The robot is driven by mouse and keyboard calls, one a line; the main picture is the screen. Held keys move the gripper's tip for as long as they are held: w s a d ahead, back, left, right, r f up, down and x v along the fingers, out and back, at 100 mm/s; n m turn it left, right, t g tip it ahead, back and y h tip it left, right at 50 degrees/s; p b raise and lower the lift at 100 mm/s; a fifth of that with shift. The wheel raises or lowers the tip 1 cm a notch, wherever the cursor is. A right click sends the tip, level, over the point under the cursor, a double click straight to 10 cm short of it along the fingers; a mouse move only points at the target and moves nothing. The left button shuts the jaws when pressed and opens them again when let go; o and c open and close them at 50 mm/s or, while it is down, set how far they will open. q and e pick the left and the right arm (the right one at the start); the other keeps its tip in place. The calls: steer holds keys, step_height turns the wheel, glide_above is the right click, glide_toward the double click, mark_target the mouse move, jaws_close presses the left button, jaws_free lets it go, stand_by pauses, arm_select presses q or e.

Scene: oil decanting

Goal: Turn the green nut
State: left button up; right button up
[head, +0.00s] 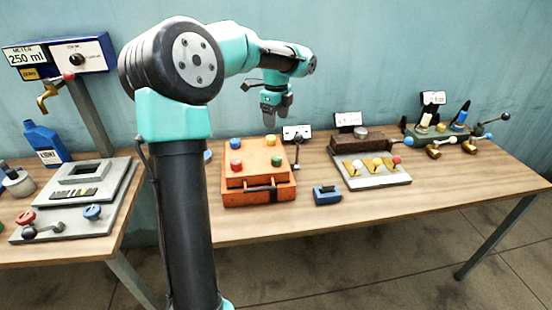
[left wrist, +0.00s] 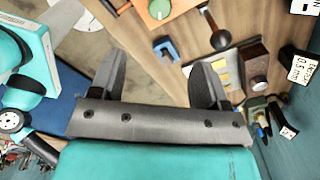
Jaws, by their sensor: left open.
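The green nut (head: 276,160) is a small green cap on the right side of the orange box (head: 258,195), beside red, blue and yellow caps. A green round cap (left wrist: 160,9) on an orange surface also shows at the top edge of the left wrist view; it looks like the same nut. My left gripper (head: 276,121) hangs above and behind the orange box, apart from the nut. Its two fingers (left wrist: 157,82) are spread, with nothing between them. My right gripper is not in view.
A blue block (head: 327,195) lies right of the orange box. A grey plate (head: 378,181) with yellow and red caps and a brown block (head: 357,143) stand further right. A lever with a dark knob (head: 297,140) rises behind the box. The table's front right is clear.

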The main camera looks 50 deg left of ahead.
mark_target(276, 157)
arm_select(q)
step_height(276, 157, down, 16)
steer(key=shift+f, duration=0.1)
stand_by(0.5)
steer(key=shift+c, duration=0.3)
steer(key=c, duration=0.9)
steer(key=shift+o, duration=0.2)
